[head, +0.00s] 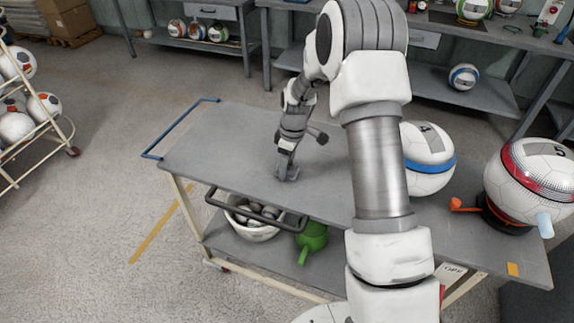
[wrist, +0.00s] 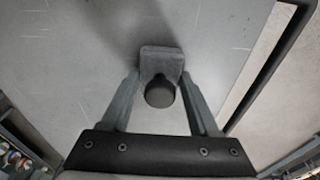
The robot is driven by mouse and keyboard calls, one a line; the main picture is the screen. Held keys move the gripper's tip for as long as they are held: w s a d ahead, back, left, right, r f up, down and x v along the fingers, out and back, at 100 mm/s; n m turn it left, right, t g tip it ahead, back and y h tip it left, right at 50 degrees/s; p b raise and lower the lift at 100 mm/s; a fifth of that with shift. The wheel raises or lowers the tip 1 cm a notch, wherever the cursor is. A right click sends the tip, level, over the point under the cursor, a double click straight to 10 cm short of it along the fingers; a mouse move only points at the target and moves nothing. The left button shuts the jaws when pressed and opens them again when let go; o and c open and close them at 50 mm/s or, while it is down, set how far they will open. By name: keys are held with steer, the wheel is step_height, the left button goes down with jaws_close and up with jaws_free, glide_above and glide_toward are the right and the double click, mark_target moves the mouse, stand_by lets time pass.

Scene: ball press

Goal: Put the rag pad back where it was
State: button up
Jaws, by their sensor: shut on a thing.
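The rag pad is a grey block with a dark round knob; it shows between the fingers in the wrist view (wrist: 160,56). My gripper (wrist: 160,80) is shut on it, one finger on each side. In the head view my gripper (head: 287,165) points down over the left half of the grey table (head: 220,145), and the pad shows small and grey below it. The pad is at or just above the tabletop; I cannot tell if it touches.
A white ball with a blue band (head: 428,165) and a red-banded ball (head: 530,182) on a dark stand are at the right. An orange-ended lever (head: 457,205) sits beside the stand. A white bucket (head: 250,232) and a green can (head: 312,238) are below. The left tabletop is clear.

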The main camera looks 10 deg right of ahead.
steer(key=shift+f, duration=0.1)
steer(key=o, duration=1.3)
steer(key=r, duration=0.4)
steer(key=r+p, duration=0.1)
steer(key=r, duration=0.3)
steer(key=d+r, duration=0.1)
steer(key=r, duration=0.3)
steer(key=shift+s+d+r, duration=0.1)
steer(key=shift+s, duration=0.25)
steer(key=s+r+m+t+h, duration=0.15)
steer(key=s+r+m, duration=0.35)
steer(key=s+r, duration=0.9)
steer(key=s+r+m+t, duration=0.1)
steer(key=s+m, duration=0.1)
steer(key=s, duration=0.3)
steer(key=s+r+m+t, duration=0.1)
steer(key=s+m, duration=0.1)
steer(key=s, duration=0.3)
steer(key=s+a+r+m+t, duration=0.1)
steer(key=s+m, duration=0.1)
steer(key=s, duration=0.3)
steer(key=shift+s+r+t+y, duration=0.25)
steer(key=shift+s+r, duration=0.05)
steer(key=shift+r, duration=0.1)
